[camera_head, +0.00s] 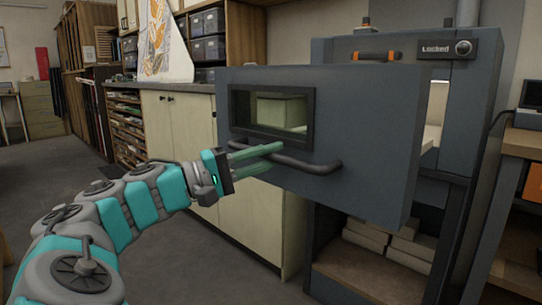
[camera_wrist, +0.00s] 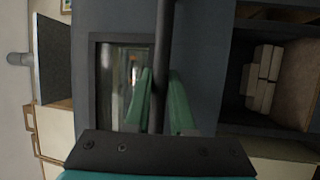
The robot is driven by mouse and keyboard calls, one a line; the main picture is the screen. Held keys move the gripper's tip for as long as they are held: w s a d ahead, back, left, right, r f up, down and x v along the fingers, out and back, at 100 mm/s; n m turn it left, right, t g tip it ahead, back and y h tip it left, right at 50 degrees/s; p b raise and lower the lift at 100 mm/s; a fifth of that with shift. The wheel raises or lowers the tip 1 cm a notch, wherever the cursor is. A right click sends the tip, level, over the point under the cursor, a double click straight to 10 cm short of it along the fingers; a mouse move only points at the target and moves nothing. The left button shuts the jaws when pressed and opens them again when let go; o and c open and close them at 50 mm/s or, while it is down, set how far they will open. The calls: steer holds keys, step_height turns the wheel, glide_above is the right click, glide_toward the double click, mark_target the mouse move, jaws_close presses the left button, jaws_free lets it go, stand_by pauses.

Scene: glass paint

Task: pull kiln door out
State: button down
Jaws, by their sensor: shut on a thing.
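The kiln door (camera_head: 365,115) is a grey panel with a dark-framed window (camera_head: 272,112). It stands out from the kiln body (camera_head: 480,85), and a pale interior shows in the gap at its right edge. The dark bar handle (camera_head: 318,168) runs across the door below the window. My gripper (camera_head: 272,157) has its green fingers on the left part of this handle. In the wrist view, the fingers (camera_wrist: 161,78) lie on either side of the handle bar (camera_wrist: 161,30), shut on it. Part of the kiln opening is hidden behind the door.
Pale bricks (camera_head: 385,238) lie on the shelf below. Pale cabinets (camera_head: 180,130) stand at left behind the door. A wooden bench (camera_head: 520,145) stands at right. The floor at left is clear.

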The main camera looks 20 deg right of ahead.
steer(key=c, duration=0.8)
jaws_free()
steer(key=shift+o, duration=0.2)
steer(key=shift+a, duration=0.1)
steer(key=a, duration=0.4)
steer(key=a+f, duration=0.1)
steer(key=a, duration=0.1)
steer(key=shift+w+a+f, duration=0.1)
steer(key=shift+a, duration=0.15)
steer(key=shift+a+f, duration=0.15)
steer(key=shift+a, duration=0.35)
